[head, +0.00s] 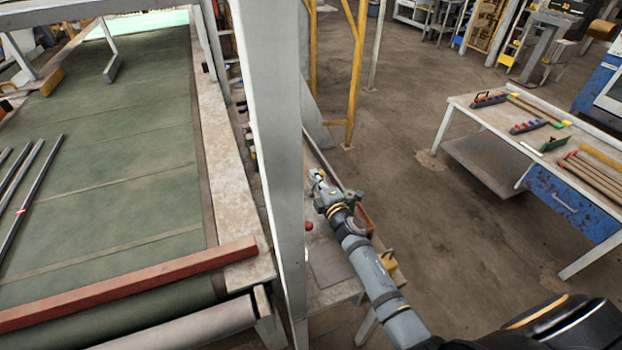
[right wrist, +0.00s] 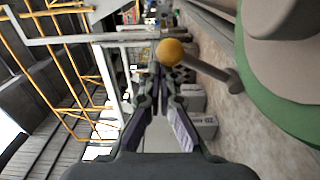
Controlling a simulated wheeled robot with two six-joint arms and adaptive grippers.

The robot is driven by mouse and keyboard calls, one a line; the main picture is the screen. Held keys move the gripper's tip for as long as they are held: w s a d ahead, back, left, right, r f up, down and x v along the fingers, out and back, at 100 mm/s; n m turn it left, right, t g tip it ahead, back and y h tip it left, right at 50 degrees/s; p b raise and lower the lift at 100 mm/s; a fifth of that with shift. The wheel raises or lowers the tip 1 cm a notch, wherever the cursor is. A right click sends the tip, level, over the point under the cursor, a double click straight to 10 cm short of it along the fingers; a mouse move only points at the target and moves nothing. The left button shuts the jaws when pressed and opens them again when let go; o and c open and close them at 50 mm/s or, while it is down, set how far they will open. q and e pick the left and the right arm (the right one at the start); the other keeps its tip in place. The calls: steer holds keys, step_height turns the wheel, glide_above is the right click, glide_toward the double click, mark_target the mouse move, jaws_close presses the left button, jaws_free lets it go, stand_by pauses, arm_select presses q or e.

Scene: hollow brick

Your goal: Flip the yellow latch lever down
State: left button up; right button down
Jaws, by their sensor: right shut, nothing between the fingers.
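The latch lever shows in the right wrist view as a yellow ball knob (right wrist: 171,52) on a grey rod that runs to the right and down. My right gripper (right wrist: 160,78) has its fingers shut and empty. The knob lies just past the fingertips, slightly right of them in that view; I cannot tell if they touch. In the head view my right gripper (head: 317,176) hangs over the narrow bench behind the grey post, and I cannot make out the lever there. My left gripper is not in view.
A grey upright post (head: 275,150) stands close left of my right arm. The conveyor (head: 130,150) lies beyond it. A large green part (right wrist: 262,92) is near the gripper's right in the wrist view. A worktable (head: 480,118) with tools stands right; open floor lies between.

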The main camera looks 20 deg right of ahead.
steer(key=shift+w+d+f+m, duration=0.15)
steer(key=shift+d+m, duration=0.3)
steer(key=shift+m, duration=0.35)
steer(key=shift+s+d+f+m, duration=0.15)
steer(key=shift+d+m, duration=0.3)
steer(key=shift+m, duration=0.35)
steer(key=shift+w+d+f+m, duration=0.15)
steer(key=shift+d+m, duration=0.3)
steer(key=shift+m, duration=0.35)
